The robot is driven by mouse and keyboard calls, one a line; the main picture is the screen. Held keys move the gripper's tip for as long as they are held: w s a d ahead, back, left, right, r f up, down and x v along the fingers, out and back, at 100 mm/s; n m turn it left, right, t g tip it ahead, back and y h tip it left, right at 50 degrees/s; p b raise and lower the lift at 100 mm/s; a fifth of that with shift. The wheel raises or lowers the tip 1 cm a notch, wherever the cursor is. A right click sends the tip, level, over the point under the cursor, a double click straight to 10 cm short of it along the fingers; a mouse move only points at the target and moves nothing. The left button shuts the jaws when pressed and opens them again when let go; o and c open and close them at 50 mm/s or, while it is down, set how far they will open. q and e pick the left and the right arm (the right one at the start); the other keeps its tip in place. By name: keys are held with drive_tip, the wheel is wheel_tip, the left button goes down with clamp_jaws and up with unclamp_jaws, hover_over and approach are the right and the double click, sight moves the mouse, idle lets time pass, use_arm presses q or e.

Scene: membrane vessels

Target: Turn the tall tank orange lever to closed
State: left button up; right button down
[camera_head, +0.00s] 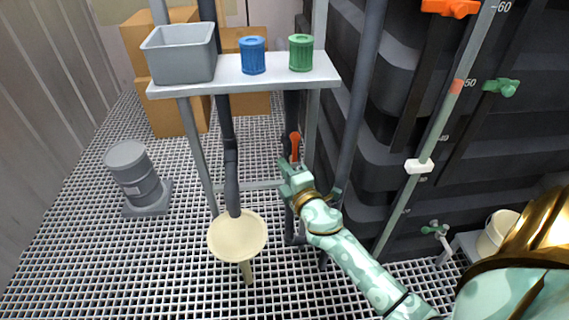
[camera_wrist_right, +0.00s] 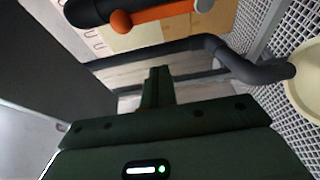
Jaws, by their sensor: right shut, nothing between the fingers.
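The orange lever (camera_head: 295,147) sits on a dark vertical pipe below the shelf in the head view. It looks upright, roughly along the pipe. In the right wrist view, the lever (camera_wrist_right: 155,16) lies along the top, with a rounded orange end at the left and a grey tip at the right. My right gripper (camera_head: 286,165) is shut and empty, just below and left of the lever; a gap shows between them in the wrist view, where its fingers (camera_wrist_right: 157,80) are together. The tall dark ribbed tank (camera_head: 400,75) fills the right side. My left gripper is out of view.
A shelf (camera_head: 270,80) holds a grey bin (camera_head: 180,55), a blue canister (camera_head: 252,56) and a green canister (camera_head: 300,53). A cream funnel (camera_head: 237,237) stands left of my arm. A grey drum (camera_head: 137,180) stands on the open grated floor. Green valves (camera_head: 500,88) are farther right.

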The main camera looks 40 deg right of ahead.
sight(295, 151)
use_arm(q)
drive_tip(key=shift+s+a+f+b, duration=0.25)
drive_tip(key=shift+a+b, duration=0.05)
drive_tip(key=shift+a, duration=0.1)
use_arm(e)
drive_tip(key=w+d, duration=0.3)
drive_tip(key=d, duration=0.1)
drive_tip(key=shift+w+d, duration=0.3)
drive_tip(key=shift+d, duration=0.1)
drive_tip(key=shift+f, duration=0.15)
